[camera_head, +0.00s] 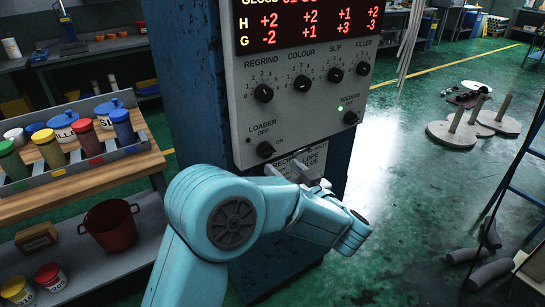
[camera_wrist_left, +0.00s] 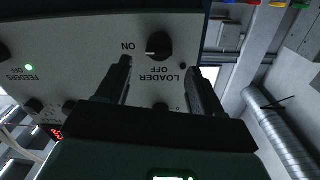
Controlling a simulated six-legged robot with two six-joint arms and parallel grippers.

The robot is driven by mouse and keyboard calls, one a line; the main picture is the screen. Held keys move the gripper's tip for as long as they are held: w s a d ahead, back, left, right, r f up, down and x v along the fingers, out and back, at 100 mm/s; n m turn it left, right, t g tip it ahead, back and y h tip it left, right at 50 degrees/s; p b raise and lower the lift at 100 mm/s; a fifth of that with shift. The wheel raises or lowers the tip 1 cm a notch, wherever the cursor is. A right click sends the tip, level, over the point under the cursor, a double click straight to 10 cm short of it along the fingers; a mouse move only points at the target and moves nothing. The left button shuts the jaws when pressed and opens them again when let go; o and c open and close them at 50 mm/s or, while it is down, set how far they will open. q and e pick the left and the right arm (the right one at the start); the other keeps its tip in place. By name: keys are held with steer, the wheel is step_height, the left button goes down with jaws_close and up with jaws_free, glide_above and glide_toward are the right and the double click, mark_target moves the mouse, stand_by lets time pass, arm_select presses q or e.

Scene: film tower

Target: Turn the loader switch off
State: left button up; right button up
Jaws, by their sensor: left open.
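The loader switch (camera_head: 265,149) is a black round knob at the lower left of the pale control panel (camera_head: 305,105). OFF is printed above it and ON to its right. It also shows upside down in the left wrist view (camera_wrist_left: 159,45), where its white mark points toward ON. My left gripper (camera_head: 285,168) is open and empty, just below and right of the knob in the head view. In the left wrist view its fingers (camera_wrist_left: 160,68) stand apart, with the knob beyond the gap between their tips, seemingly untouched. My right gripper is not in view.
Four dials, including the regrind knob (camera_head: 264,93), sit higher, and the feeders knob (camera_head: 350,118) with a green light sits right. A wooden bench (camera_head: 100,168) with coloured jars stands left. A red bucket (camera_head: 110,226) sits below. A blue ladder (camera_head: 515,165) stands right.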

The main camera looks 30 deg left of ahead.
mark_target(270, 155)
arm_select(q)
steer(key=x, duration=0.6)
steer(key=shift+a, duration=0.15)
steer(key=shift+w, duration=0.1)
steer(key=c, duration=1)
